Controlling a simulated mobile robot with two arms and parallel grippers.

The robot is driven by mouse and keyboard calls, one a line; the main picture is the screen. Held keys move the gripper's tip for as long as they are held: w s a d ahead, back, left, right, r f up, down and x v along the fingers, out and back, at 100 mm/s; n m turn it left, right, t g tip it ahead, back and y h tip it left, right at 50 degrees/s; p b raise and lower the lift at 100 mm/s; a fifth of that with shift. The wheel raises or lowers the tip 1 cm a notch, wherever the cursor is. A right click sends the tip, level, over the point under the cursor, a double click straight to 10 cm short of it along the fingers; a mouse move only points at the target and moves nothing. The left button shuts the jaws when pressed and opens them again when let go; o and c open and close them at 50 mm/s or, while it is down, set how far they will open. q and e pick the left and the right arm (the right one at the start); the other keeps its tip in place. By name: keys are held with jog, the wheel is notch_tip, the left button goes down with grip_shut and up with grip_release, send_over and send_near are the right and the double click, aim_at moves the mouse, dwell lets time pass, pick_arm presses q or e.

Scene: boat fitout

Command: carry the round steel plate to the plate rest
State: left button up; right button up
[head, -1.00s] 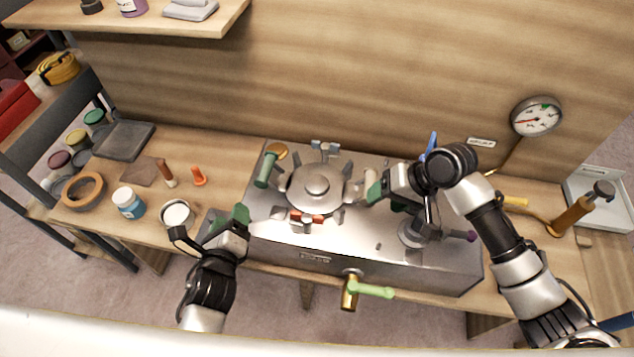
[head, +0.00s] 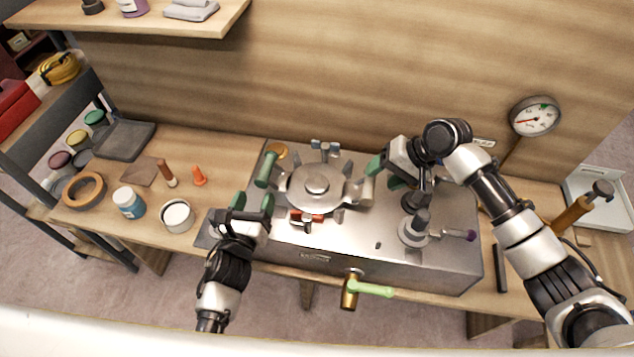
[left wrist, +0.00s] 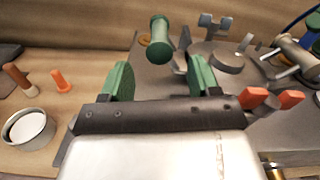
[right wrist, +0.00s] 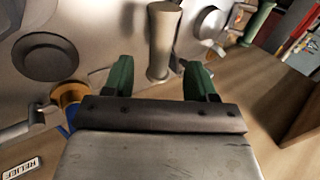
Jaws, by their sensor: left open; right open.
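The round steel plate (head: 330,199), with a raised round centre, lies on top of the steel box (head: 350,245), with clamps around it. My left gripper (head: 252,203) is open and empty, to the left of the plate near the box's left edge; its open fingers also show in the left wrist view (left wrist: 158,80). My right gripper (head: 384,176) is open at the plate's right side. In the right wrist view a grey cylindrical handle (right wrist: 163,35) stands between and beyond its fingers; contact cannot be told. I cannot tell for certain which thing is the plate rest; a dark flat slab (head: 124,140) lies at the bench's left rear.
A green-handled post (head: 266,168) and a red-tipped clamp (head: 305,217) stand beside the plate. A green-handled brass valve (head: 350,290) juts from the box front.

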aim_at(260, 185)
pick_arm(q)
jog(key=w, duration=0.4)
jog(key=w+d, duration=0.1)
jog(key=w, duration=0.2)
pick_arm(e)
jog(key=x, duration=0.7)
pick_arm(q)
jog(key=shift+c, duration=0.2)
pick_arm(e)
jog(key=shift+c, duration=0.2)
pick_arm(q)
grip_shut()
pick_arm(e)
grip_shut()
pick_arm(q)
jog(key=shift+r, duration=0.25)
pick_arm(e)
jog(key=shift+w+r, duration=0.1)
jog(key=shift+r, duration=0.1)
